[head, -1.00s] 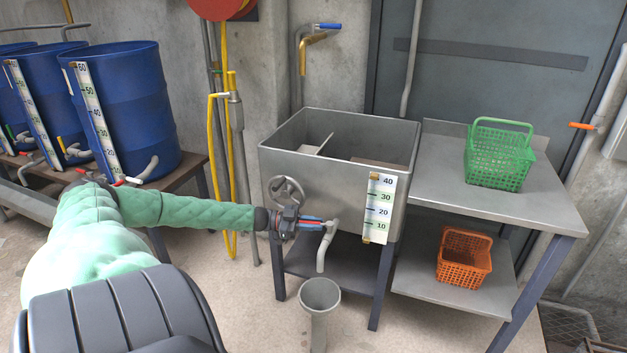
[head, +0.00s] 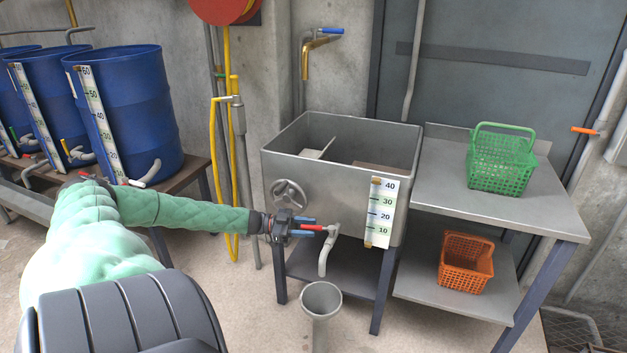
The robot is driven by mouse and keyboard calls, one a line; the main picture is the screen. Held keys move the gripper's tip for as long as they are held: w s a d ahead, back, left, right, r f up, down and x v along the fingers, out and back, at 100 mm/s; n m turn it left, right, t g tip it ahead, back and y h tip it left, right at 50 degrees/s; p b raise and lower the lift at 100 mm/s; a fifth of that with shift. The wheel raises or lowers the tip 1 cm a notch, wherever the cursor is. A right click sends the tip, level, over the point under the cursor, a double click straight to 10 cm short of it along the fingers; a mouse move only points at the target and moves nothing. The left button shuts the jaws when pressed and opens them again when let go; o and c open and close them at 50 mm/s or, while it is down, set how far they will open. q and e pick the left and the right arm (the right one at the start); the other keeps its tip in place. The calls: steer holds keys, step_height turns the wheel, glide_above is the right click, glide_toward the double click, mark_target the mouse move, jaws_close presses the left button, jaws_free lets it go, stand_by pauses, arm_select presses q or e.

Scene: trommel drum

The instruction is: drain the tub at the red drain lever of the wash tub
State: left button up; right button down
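The grey metal wash tub (head: 335,190) stands on dark legs, with a white level scale (head: 380,212) on its front right. Its red drain lever (head: 317,228) points left from the grey drain tap (head: 328,250) low on the front. My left gripper (head: 308,227) comes in from the left. Its two blue-tipped fingers are spread, one above and one below the lever's free left end, with visible space between them. The tub's bottom and any water inside cannot be made out. My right gripper is out of view.
A grey funnel-topped pipe (head: 321,298) stands below the tap. A handwheel (head: 288,195) sits on the tub front just above my gripper. A bench (head: 440,185) at right holds a green basket (head: 499,165), with an orange basket (head: 466,262) below. Blue barrels (head: 130,110) stand left.

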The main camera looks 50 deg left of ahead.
arm_select(q)
steer(key=shift+p+v, duration=0.4)
steer(key=shift+v, duration=2.05)
